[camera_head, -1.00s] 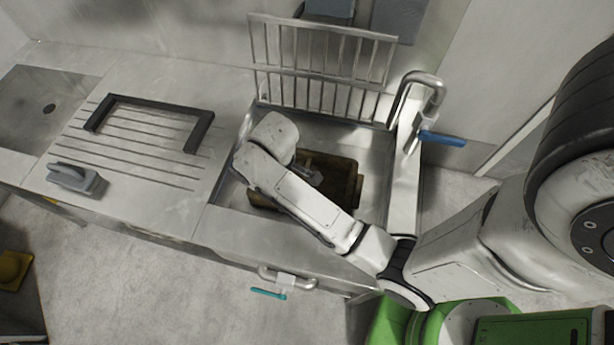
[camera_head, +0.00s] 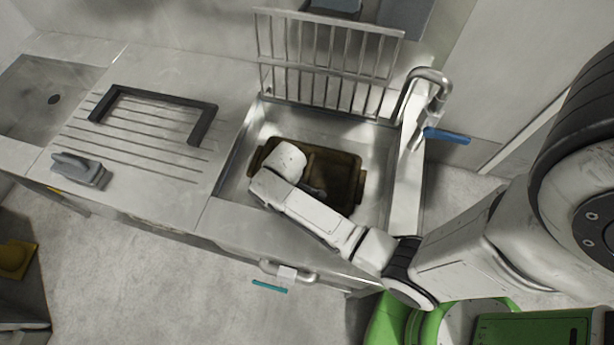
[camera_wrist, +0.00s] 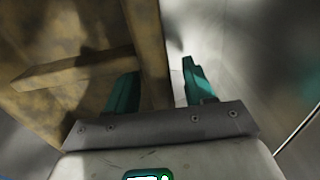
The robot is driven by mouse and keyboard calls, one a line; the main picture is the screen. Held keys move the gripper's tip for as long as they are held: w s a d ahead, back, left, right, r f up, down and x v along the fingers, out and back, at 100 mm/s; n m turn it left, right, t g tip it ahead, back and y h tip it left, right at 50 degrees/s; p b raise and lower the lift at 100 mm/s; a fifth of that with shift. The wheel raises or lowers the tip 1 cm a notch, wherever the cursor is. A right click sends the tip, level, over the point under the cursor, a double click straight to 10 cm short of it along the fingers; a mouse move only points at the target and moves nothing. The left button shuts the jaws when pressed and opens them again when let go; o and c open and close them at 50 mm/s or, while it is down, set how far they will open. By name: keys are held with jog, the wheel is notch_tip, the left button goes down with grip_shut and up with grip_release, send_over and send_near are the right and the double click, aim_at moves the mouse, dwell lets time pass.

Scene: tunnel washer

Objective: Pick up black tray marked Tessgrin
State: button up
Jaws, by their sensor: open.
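A dark, brown-stained tray (camera_head: 343,172) lies in the right sink basin, partly hidden by my arm. No marking is readable on it. In the wrist view, the stained tray (camera_wrist: 62,35) fills the left side, its wall running down toward my gripper. My gripper (camera_wrist: 158,82) is open, with two teal fingers. The tray's wall edge appears between the fingers, left finger on the tray side and right finger on the bare metal side. I cannot tell whether either finger touches it. In the head view the fingers are mostly hidden by my wrist.
The metal sink basin (camera_head: 232,180) surrounds the tray closely. A wire rack (camera_head: 325,65) stands behind it, and a tap with a blue lever (camera_head: 446,136) is at right. A black U-shaped frame (camera_head: 160,97) and a grey brush-like object (camera_head: 80,169) lie on the drainboard.

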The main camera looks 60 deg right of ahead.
jog(key=shift+f, duration=0.15)
grip_shut()
dwell(0.4)
